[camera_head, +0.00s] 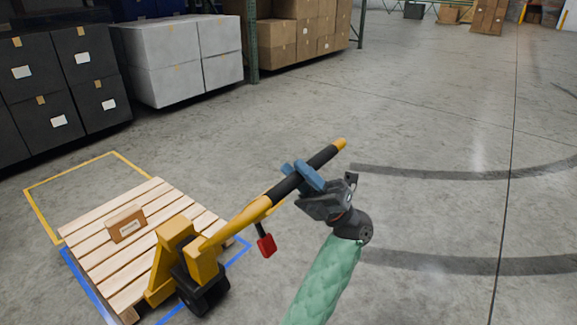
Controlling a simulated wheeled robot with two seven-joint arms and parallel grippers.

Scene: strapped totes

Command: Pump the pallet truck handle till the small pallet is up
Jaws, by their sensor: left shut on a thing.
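The yellow pallet truck (176,244) stands at the lower left, its body at the near end of the small wooden pallet (88,252). A small brown carton with a white label (126,224) sits on the pallet's slats. The truck's handle (249,213) slants up to the right, with a black grip and a yellow tip. A red piece (266,245) hangs below it. My left gripper (303,177) is shut on the black grip, its blue fingers across it. The forks and any gap under the pallet are hidden. My right gripper is not in view.
A yellow floor outline (37,206) lies behind the pallet, and blue floor tape (79,275) runs beside it. Stacked black boxes (85,68) and white boxes (180,55) stand at the upper left. Brown cartons (296,40) sit behind a green rack post. The floor to the right is clear.

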